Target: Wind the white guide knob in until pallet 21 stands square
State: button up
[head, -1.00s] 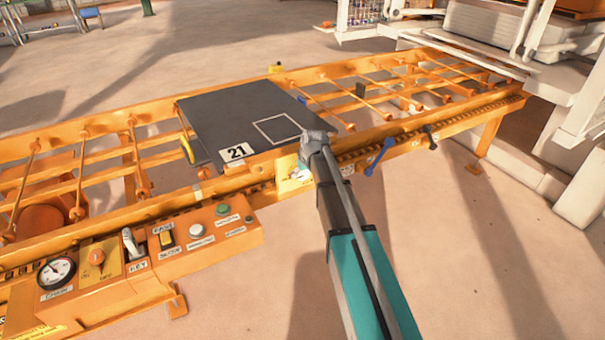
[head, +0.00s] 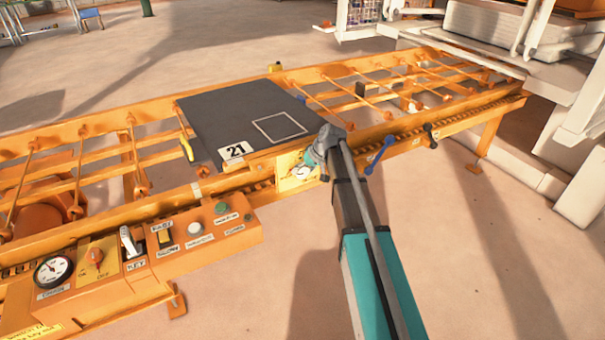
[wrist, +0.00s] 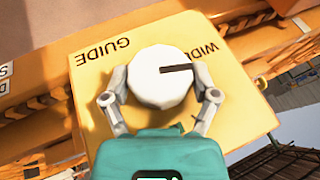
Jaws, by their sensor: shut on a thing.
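The white guide knob (wrist: 158,72) fills the middle of the wrist view, with a dark pointer line aimed right. It sits on a yellow plate (wrist: 100,72) lettered GUIDE and WIDE. My gripper (wrist: 160,98) is shut on the knob, one finger on each side. In the head view my gripper (head: 309,165) reaches the plate on the conveyor's near side. Pallet 21 (head: 235,105) is a dark grey slab with a white 21 label, lying on the conveyor behind the gripper.
The orange roller conveyor (head: 380,100) runs from lower left to upper right. A control box (head: 212,238) with buttons, a key switch and a gauge stands left of my arm. A blue lever (head: 378,155) and a black one (head: 430,136) project just right of the gripper.

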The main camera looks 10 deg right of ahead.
jog(key=shift+d+f+m+g+y+b, duration=0.1)
jog(key=shift+f+m+g+y+b, duration=0.2)
jog(key=shift+y+b, duration=0.6)
jog(key=shift+r+y, duration=0.15)
jog(key=shift+y, duration=0.55)
jog(key=shift+r, duration=0.1)
jog(key=o, duration=1)
jog(key=shift+r+h+p, duration=0.1)
jog(key=shift+h+p, duration=0.2)
jog(key=shift+h, duration=0.1)
